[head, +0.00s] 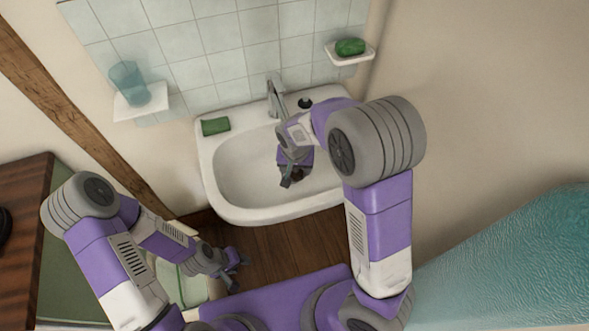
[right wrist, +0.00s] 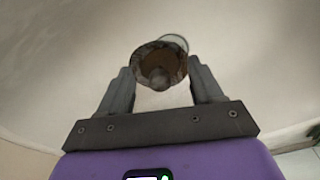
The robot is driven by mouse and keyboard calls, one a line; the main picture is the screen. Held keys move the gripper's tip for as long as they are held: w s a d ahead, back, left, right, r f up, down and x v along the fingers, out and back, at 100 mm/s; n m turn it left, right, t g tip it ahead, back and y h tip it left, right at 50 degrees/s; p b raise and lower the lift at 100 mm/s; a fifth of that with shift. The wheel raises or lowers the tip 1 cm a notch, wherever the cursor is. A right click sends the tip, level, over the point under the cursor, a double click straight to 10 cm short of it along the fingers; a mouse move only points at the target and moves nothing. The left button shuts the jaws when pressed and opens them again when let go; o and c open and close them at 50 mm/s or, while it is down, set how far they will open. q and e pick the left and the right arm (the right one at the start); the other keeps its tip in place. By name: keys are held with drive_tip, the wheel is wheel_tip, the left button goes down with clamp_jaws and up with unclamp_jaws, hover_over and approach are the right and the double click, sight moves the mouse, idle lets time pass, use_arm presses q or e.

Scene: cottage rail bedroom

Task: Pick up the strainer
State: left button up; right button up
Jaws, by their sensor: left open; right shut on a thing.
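The strainer (right wrist: 150,60), a small round cup with a brownish inside, a central knob and a thin ring at its far side, sits between the fingers of my right gripper (right wrist: 160,84) in the right wrist view. The right gripper is shut on it. In the head view my right gripper (head: 289,181) points down inside the white sink basin (head: 235,185), and the strainer is mostly hidden there by the gripper. My left gripper (head: 242,268) is open and empty, low over the wooden floor in front of the sink.
A tap (head: 275,95) stands at the back of the sink, with a dark round piece (head: 305,103) beside it. A green block (head: 215,126) lies on the left rim. A glass (head: 130,83) and a green soap (head: 350,47) sit on wall shelves. A wooden-topped cabinet (head: 25,190) stands left.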

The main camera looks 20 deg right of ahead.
wheel_tip(320, 180, up, 7)
drive_tip(key=shift+r+p, duration=0.2)
drive_tip(key=shift+p, duration=0.9)
drive_tip(key=shift+r+p, duration=1.35)
drive_tip(key=shift+r, duration=0.05)
